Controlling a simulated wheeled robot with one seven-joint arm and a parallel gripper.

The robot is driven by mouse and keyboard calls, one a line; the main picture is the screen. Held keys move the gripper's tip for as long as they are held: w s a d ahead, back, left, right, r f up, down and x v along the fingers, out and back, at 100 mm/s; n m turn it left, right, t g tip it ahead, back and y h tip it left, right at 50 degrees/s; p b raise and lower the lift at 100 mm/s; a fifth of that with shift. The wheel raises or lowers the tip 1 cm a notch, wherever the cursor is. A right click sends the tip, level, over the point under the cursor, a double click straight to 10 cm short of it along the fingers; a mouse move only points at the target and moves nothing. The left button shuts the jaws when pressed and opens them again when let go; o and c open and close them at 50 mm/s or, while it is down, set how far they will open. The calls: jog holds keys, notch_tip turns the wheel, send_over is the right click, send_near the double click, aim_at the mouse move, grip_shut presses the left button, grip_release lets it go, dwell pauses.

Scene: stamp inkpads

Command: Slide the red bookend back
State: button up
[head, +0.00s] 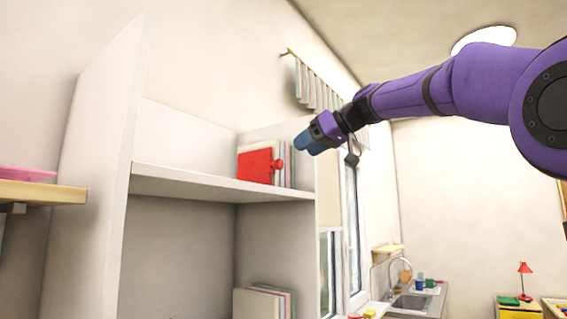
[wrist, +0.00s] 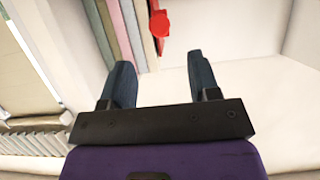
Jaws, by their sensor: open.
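The red bookend (head: 256,167) stands upright on the upper shelf of the white bookcase, against the left side of a short row of books (head: 287,165). It has a round red knob on its right edge in the head view. In the wrist view the bookend (wrist: 160,22) shows edge-on at the top, beside the row of books (wrist: 122,28). My gripper (head: 305,143) is in front of the shelf, to the right of the bookend in the head view. In the wrist view its fingers (wrist: 162,72) are apart and empty, with the bookend beyond them.
The upper shelf board (head: 200,184) is bare to the left of the bookend. The bookcase's tall left side panel (head: 95,150) and its right wall bound the shelf. More books (head: 262,303) stand on the lower shelf. A window (head: 350,225) is to the right.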

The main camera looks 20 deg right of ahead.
aim_at(281, 163)
jog(key=x, duration=0.8)
jog(key=shift+w+f, duration=0.15)
